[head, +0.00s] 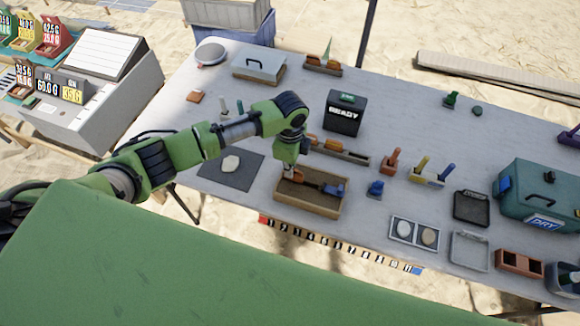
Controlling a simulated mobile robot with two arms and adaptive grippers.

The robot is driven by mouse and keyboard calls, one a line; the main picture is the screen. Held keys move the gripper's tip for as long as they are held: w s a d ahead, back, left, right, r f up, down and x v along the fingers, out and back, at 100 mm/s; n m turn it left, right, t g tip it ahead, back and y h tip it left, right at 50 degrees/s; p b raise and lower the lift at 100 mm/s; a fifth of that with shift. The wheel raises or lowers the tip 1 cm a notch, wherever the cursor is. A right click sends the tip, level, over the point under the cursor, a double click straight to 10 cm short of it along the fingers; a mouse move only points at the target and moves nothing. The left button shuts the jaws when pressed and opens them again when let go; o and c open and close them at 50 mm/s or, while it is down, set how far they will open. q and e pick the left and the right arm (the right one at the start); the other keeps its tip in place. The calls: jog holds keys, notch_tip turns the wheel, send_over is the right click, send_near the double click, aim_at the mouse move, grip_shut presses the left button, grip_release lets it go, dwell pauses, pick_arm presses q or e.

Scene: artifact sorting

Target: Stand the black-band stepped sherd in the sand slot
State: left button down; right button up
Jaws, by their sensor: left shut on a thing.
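My left gripper (289,174) reaches down at the left end of a wooden sand tray (290,205). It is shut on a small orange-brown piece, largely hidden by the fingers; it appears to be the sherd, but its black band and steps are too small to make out. A dark and blue tool (332,190) lies in the tray, close to the right of the gripper. I cannot tell whether the held piece touches the sand. A long wooden holder (352,157) with orange pieces stands just behind the tray. The sand slot cannot be told apart. My right gripper is not in view.
A dark mat (216,177) with a pale piece (231,163) lies left of the tray. A black READY box (345,113) stands behind the holder. A blue item (375,189) and an orange stand (391,162) are to the right. A scale strip (340,247) runs along the front edge.

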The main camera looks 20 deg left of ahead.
pick_arm(q)
jog(key=shift+f+b, duration=0.55)
jog(key=shift+f, duration=0.55)
jog(key=c, duration=2.1)
grip_release()
jog(key=shift+c, duration=0.2)
jog(key=shift+r, duration=0.15)
notch_tip(320, 180, up, 12)
jog(key=shift+f, duration=0.1)
